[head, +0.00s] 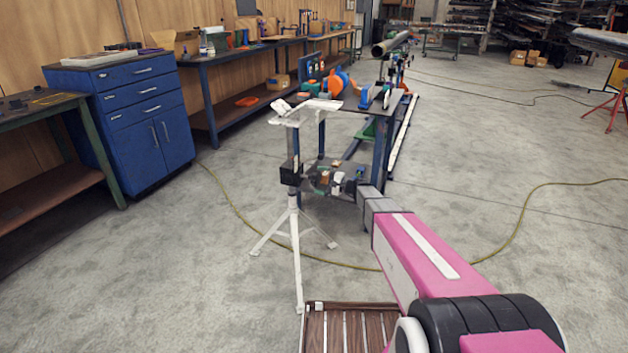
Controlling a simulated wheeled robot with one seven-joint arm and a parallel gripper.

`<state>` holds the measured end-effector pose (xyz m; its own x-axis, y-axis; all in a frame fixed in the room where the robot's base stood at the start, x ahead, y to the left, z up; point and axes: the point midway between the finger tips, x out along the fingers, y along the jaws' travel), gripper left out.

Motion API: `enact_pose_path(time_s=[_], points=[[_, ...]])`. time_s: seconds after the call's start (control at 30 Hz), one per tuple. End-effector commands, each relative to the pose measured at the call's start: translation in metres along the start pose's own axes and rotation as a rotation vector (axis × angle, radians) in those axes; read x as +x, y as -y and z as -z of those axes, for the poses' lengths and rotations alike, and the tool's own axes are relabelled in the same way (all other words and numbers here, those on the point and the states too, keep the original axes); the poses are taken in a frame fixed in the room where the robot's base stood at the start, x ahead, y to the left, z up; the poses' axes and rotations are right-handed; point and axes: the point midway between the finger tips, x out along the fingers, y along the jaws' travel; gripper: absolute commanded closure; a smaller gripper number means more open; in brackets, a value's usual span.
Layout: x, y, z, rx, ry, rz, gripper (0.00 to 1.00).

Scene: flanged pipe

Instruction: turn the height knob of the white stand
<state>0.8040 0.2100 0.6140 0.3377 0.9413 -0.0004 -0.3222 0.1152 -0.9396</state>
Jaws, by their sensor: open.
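The white stand (294,222) is upright on three splayed legs on the concrete floor, left of centre in the head view. Its pale top (305,112) carries white parts. A dark block (290,174) sits on its column at mid height. I cannot make out the height knob for certain. My pink arm reaches in from the lower right. My gripper (350,186) is open at its far end, to the right of the column and near the block's height. It looks small and dark against a cluttered shelf, so its fingers and any contact are unclear.
Behind the stand, a workbench (385,118) holds orange and blue tools, with a pipe (390,44) beyond. A blue cabinet (145,130) and long benches line the left wall. A yellow hose (520,220) crosses the floor. Open floor lies to the right.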

Motion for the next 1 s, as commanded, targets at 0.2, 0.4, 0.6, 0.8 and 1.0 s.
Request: enact_pose_path(time_s=[0.2,0.4,0.6,0.8,1.0], points=[[-0.042,0.0,-0.001,0.0,-0.001,0.0,0.02],[-0.062,0.0,-0.001,0.0,0.0,0.0,0.02],[-0.066,0.0,0.0,0.0,0.0,-0.001,0.02],[-0.066,0.0,0.0,-0.001,0.0,0.0,0.02],[-0.066,0.0,0.0,-0.112,0.0,0.0,0.02]])
